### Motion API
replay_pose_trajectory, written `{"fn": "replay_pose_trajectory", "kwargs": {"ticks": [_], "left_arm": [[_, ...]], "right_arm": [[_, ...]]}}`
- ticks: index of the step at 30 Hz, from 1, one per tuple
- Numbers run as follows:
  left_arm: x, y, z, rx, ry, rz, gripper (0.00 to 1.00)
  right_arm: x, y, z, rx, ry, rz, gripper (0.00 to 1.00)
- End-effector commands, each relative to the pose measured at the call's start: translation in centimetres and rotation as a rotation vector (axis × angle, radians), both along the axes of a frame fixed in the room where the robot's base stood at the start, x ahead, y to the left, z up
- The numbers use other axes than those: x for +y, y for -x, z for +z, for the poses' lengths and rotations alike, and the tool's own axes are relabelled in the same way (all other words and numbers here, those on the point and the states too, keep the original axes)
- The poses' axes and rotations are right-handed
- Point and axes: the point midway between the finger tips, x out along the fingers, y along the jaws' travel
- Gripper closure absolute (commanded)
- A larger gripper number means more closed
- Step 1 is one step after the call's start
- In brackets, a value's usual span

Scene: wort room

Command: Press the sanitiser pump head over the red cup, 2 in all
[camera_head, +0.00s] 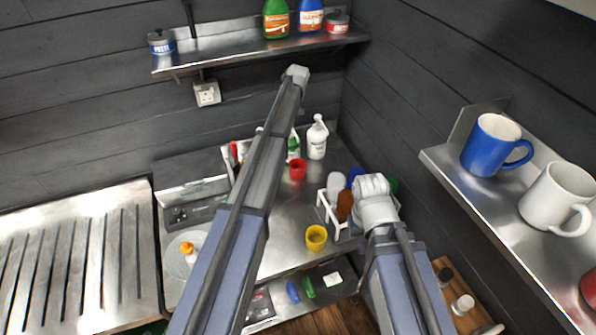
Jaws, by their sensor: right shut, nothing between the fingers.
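A white pump bottle (317,142) stands upright at the back of the steel counter, near the corner; its white pump head is on top. The red cup (297,169) stands on the counter in front of it and a little to the left, apart from the bottle. My right gripper (372,184) is shut and empty, over the bottle caddy at the counter's right side, to the right of and nearer than the red cup; its fingertips are hard to make out. My left arm stretches up across the middle of the view; its gripper does not show.
A green-labelled white bottle (293,149) stands partly behind my left arm. A yellow cup (316,238) stands near the counter's front edge. A white caddy (325,212) holds several bottles. A shelf with a blue mug (493,146) and a white mug (553,196) juts out at right.

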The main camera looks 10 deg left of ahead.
Motion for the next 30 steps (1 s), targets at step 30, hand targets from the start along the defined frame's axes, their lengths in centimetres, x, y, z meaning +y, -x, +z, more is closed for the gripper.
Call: {"fn": "replay_pose_trajectory", "kwargs": {"ticks": [30], "left_arm": [[0.0,0.0,5.7,0.000,0.000,0.000,1.00]], "right_arm": [[0.0,0.0,5.7,0.000,0.000,0.000,1.00]]}}
